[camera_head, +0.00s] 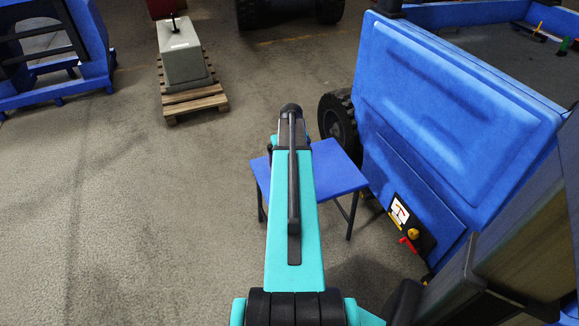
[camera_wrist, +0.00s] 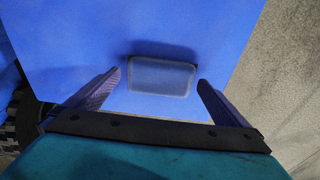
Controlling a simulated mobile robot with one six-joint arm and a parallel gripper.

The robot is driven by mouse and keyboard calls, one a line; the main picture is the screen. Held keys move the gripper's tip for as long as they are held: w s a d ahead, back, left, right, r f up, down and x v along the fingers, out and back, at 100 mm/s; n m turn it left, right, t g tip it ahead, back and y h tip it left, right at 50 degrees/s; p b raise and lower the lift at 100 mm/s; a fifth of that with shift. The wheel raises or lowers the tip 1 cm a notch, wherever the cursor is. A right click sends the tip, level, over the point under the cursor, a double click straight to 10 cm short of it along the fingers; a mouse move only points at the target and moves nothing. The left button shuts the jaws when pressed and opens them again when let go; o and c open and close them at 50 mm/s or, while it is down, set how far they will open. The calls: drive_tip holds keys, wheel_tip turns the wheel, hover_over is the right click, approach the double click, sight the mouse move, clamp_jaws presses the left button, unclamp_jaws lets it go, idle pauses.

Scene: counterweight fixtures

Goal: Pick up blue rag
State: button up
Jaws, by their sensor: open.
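The blue rag (camera_wrist: 160,77) appears in the wrist view as a small, flat, rounded rectangle, greyer than the surface under it. It lies on the blue table top (camera_wrist: 85,40), which also shows in the head view (camera_head: 338,170). My gripper (camera_wrist: 159,84) is open, with one finger on each side of the rag and visible gaps between. I cannot tell how high the fingertips are above the top. In the head view my arm covers the middle of the table, and the rag and fingers are hidden.
A large blue vehicle panel (camera_head: 440,90) stands right of the table, with a black tyre (camera_head: 338,115) behind the table. A grey block (camera_head: 183,55) stands on a wooden pallet (camera_head: 195,98) at the back left. The floor on the left is clear.

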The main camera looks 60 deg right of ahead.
drive_tip(key=shift+w+f, duration=0.1)
drive_tip(key=shift+f, duration=0.55)
drive_tip(key=c, duration=0.9)
drive_tip(key=shift+r, duration=0.1)
drive_tip(key=shift+c, duration=0.2)
